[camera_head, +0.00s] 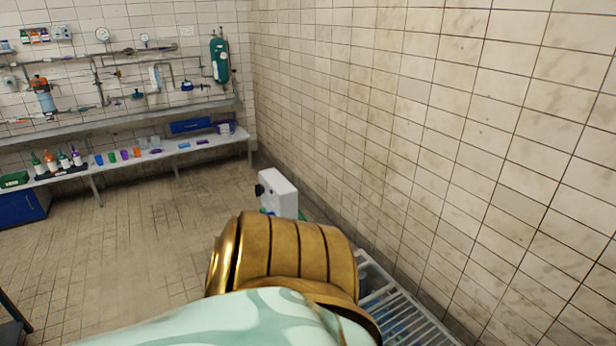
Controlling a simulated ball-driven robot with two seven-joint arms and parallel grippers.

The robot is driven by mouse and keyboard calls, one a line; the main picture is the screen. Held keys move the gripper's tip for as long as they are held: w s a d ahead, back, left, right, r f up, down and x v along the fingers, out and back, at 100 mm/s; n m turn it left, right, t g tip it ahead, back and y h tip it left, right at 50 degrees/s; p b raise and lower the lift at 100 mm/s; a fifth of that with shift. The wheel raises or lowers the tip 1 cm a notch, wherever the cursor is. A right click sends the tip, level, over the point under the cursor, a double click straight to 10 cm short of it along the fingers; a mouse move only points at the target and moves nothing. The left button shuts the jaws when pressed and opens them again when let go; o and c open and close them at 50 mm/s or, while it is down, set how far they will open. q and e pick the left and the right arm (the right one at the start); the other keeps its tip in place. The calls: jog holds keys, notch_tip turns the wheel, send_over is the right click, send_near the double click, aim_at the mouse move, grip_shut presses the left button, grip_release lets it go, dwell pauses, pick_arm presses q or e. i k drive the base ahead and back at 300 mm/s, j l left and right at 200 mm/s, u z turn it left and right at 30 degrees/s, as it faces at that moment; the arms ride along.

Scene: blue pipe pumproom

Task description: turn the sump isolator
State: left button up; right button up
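A white box (279,192) with a black knob (260,190) on its left side stands near the right-hand tiled wall. It looks like the sump isolator, but I see no readable label. The knob's setting is too small to tell. A gold and mint-green link of my own arm fills the bottom middle and hides what is below the box. Neither gripper shows, so I cannot tell where either one is relative to the knob.
A white slatted grating (400,310) lies along the right wall's foot. A long bench (215,147) with bottles and cups lines the back wall, below pipes, gauges and a green cylinder (219,58).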

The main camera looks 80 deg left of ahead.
aim_at(259, 190)
jog(key=u, duration=3.1)
jog(key=i+j+z, duration=0.15)
jog(key=i, duration=0.1)
